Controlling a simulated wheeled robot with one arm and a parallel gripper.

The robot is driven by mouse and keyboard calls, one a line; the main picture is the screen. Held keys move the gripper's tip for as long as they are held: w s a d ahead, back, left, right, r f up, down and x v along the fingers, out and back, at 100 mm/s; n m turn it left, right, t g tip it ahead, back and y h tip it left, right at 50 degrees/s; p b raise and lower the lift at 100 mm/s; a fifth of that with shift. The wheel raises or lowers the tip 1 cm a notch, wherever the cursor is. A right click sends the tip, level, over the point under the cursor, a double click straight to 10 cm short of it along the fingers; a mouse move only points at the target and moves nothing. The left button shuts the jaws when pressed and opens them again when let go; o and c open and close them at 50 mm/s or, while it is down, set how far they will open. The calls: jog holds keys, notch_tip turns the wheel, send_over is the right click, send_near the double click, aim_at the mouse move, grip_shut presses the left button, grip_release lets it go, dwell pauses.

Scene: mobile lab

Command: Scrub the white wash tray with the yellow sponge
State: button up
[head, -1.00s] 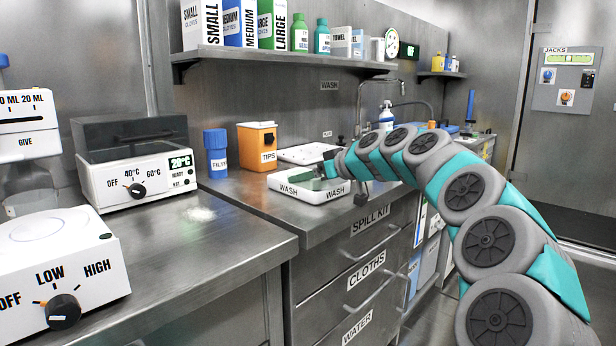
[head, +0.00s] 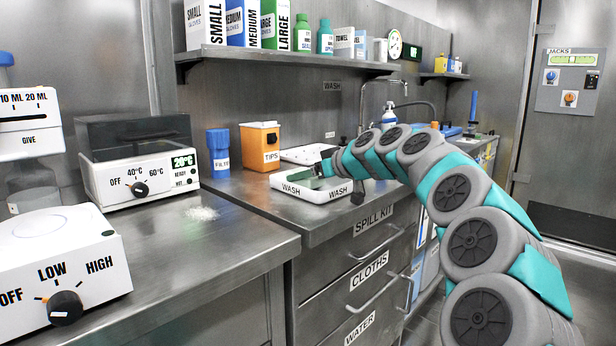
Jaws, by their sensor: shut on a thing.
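The white wash tray (head: 318,196), marked WASH on its sides, sits on the steel counter near its front edge. My arm reaches in from the right. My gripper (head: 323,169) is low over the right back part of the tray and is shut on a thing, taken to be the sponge. No yellow shows there; the held thing is mostly hidden and too small to make out. A dull green patch shows inside the tray below the gripper. I cannot tell whether it is a soiled floor or part of the sponge.
A white rack (head: 302,155) stands behind the tray, with an orange TIPS box (head: 260,147) and a blue FILTER container (head: 218,150) to the left. A tap (head: 364,105) rises behind. A shelf (head: 290,55) hangs above. White powder (head: 202,214) lies on the left counter.

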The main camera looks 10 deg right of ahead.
aim_at(316, 178)
jog(key=shift+s+d+f+b, duration=0.2)
jog(key=shift+s+d+b, duration=0.15)
jog(key=shift+s+b, duration=0.15)
jog(key=shift+s+d+f+b, duration=0.15)
jog(key=shift+s+d+b, duration=0.2)
jog(key=shift+s, duration=0.2)
jog(key=shift+s+d+r, duration=0.15)
jog(key=shift+s+d, duration=0.05)
jog(key=shift+s, duration=0.15)
jog(key=shift+w+a, duration=0.45)
jog(key=shift+w, duration=0.25)
jog(key=shift+w+a, duration=0.5)
jog(key=shift+w, duration=0.2)
